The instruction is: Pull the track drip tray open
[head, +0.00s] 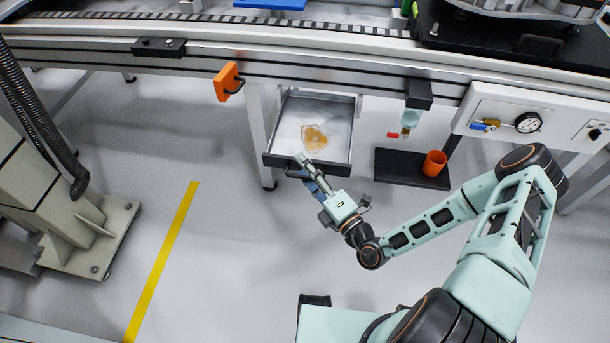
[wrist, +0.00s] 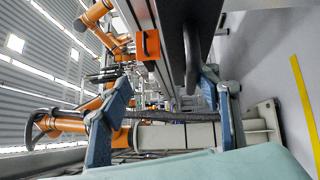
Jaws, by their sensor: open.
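The drip tray (head: 338,111) is a grey metal drawer under the track, standing out from its frame with its inside showing. An amber-brown puddle (head: 314,138) lies on its floor. Its dark front panel (head: 336,167) carries a dark handle (wrist: 191,58), which shows in the wrist view near my right-hand finger. My gripper (head: 307,173) is at the left part of the tray front, with its fingers spread. In the wrist view my gripper (wrist: 168,88) is open, with the handle reaching between the fingers. I cannot tell whether a finger touches it.
An orange block (head: 226,82) with a handle hangs on the rail left of the tray. Right of the tray, a black shelf (head: 400,168) holds an orange cup (head: 434,163) below a small bottle (head: 411,117). A gauge panel (head: 528,122) is farther right. The floor in front is clear.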

